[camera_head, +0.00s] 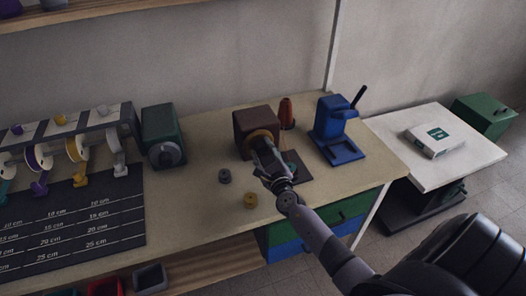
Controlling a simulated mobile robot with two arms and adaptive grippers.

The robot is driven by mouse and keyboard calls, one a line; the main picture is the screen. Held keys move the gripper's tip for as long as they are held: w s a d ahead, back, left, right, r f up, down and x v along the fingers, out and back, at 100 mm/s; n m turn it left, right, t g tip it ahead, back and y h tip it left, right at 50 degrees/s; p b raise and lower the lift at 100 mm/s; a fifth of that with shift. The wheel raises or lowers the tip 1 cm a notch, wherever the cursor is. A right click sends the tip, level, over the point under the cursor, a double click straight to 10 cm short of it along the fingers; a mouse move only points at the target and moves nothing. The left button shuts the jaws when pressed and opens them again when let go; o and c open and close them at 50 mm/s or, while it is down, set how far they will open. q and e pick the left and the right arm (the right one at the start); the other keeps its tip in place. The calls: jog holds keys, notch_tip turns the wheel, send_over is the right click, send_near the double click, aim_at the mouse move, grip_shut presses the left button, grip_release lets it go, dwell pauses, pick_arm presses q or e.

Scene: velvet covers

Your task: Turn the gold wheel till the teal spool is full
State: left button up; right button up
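My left gripper is not in view.
A reddish cone (286,111) and a blue lever press (335,120) stand right of the winder. Small grey (224,175) and gold (250,200) spools lie nearer the front. A green machine (162,136) and a black measuring mat (72,222) are left.

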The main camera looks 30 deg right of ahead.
jog(key=c, duration=0.7)
jog(key=shift+m, duration=0.4)
